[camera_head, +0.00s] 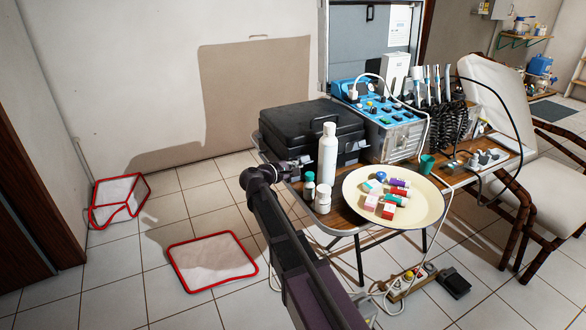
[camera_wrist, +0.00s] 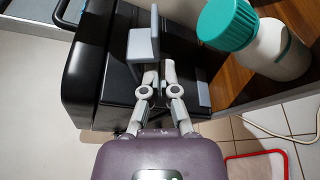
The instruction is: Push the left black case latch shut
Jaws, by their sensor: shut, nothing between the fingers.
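The black case (camera_head: 318,122) stands lid-down on the left end of the table. In the wrist view its dark side (camera_wrist: 85,75) fills the left and middle. A grey latch-like piece (camera_wrist: 143,46) stands out from the case just beyond my fingertips. Whether they touch it I cannot tell. My gripper (camera_wrist: 158,68) is shut and empty, close against the case's front. In the head view my gripper (camera_head: 298,163) is small beside the case's front lower edge, and latch details are too small to make out.
A teal-capped bottle (camera_wrist: 258,45) stands just right of my gripper; a tall white bottle (camera_head: 327,155) and small white jar (camera_head: 322,198) are also close. A cream plate (camera_head: 425,208) with small boxes lies right. A blue-topped unit (camera_head: 392,130) stands behind.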

